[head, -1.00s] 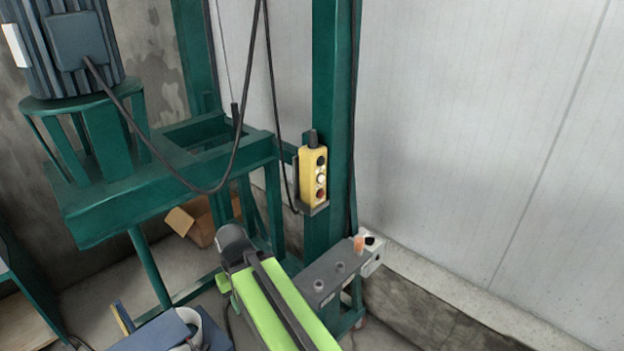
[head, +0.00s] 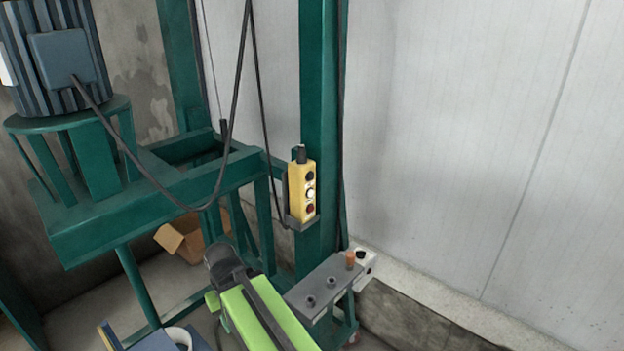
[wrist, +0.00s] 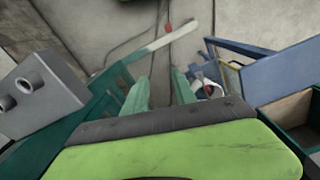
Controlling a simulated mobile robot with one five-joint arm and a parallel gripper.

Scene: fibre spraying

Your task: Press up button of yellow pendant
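The yellow pendant (head: 296,190) hangs upright in a dark holder on the green post, in the middle of the head view. Its face shows a black top button (head: 310,177), a white middle button (head: 310,194) and a red lower button (head: 310,208). Any button markings are too small to read. My green and black arm is below the pendant in the head view, apart from it, and its gripper end is not visible there. In the wrist view my gripper (wrist: 158,78) shows two pale teal fingers, spread apart with nothing between them. The pendant is not visible in the wrist view.
The green frame (head: 150,212) carries a motor (head: 62,55) at left, with cables hanging near the pendant. A grey box with knobs (head: 318,288) stands below the post. A cardboard box (head: 183,236) lies on the floor. The white wall (head: 450,120) is at right.

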